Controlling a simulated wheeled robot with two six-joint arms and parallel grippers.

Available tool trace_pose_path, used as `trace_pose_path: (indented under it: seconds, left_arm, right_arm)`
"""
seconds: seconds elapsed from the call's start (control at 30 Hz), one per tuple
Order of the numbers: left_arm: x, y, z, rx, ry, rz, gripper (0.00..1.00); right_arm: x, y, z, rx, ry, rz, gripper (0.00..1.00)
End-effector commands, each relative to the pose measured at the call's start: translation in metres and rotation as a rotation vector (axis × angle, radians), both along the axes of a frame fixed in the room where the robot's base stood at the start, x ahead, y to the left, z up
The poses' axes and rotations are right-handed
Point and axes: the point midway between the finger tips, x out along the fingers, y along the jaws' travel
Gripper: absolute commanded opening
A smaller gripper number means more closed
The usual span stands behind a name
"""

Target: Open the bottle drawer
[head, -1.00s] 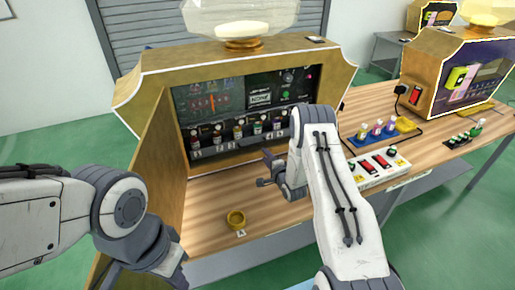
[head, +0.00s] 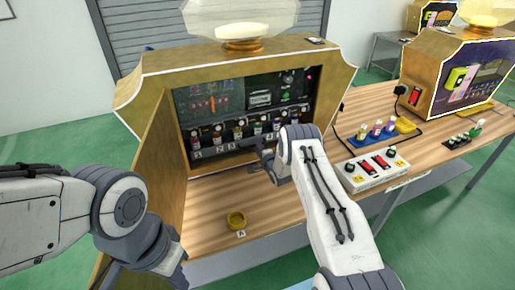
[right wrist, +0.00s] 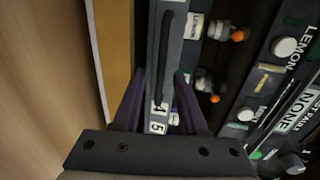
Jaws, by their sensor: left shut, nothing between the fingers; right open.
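The bottle drawer (head: 232,144) is the dark row inside the gold vending cabinet, with several small bottles standing along it and white number labels on its front. It looks closed. My right gripper (head: 259,152) is at the right part of this row. In the right wrist view, its open fingers (right wrist: 160,100) lie on either side of the dark front strip (right wrist: 158,92) marked 4 and 5. A black bar runs along that strip; I cannot tell whether the fingers touch it. My left gripper (head: 172,268) is low at the left, shut and empty, its fingertips hardly visible.
The cabinet's open side panel (head: 160,165) stands at the left. A white switch box (head: 375,172) and a blue tray of bottles (head: 377,134) are at the right. The tabletop before the drawer is mostly clear.

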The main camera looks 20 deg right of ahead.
Motion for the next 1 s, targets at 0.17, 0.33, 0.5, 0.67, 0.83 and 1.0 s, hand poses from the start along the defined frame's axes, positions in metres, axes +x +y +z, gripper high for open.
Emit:
trace_pose_path:
  seconds: [0.17, 0.33, 0.5, 0.67, 0.83, 1.0]
  left_arm:
    - [0.0, 0.0, 0.0, 0.0, 0.0, 0.0, 0.0]
    - [0.0, 0.0, 0.0, 0.0, 0.0, 0.0, 0.0]
    - [0.0, 0.0, 0.0, 0.0, 0.0, 0.0, 0.0]
    - [0.0, 0.0, 0.0, 0.0, 0.0, 0.0, 0.0]
    - [0.0, 0.0, 0.0, 0.0, 0.0, 0.0, 0.0]
    - [0.0, 0.0, 0.0, 0.0, 0.0, 0.0, 0.0]
  right_arm:
    - [0.0, 0.0, 0.0003, 0.0, 0.0, 0.0, 0.0]
    - [-0.0002, -0.0001, 0.0002, 0.0, 0.0, 0.0, 0.0]
    - [-0.0002, -0.0001, 0.0001, 0.0, 0.0, 0.0, 0.0]
    - [-0.0003, -0.0001, 0.0001, 0.0, 0.0, 0.0, 0.0]
    - [-0.0003, -0.0001, 0.0, 0.0, 0.0, 0.0, 0.0]
    - [-0.0003, -0.0002, 0.0, 0.0, 0.0, 0.0, 0.0]
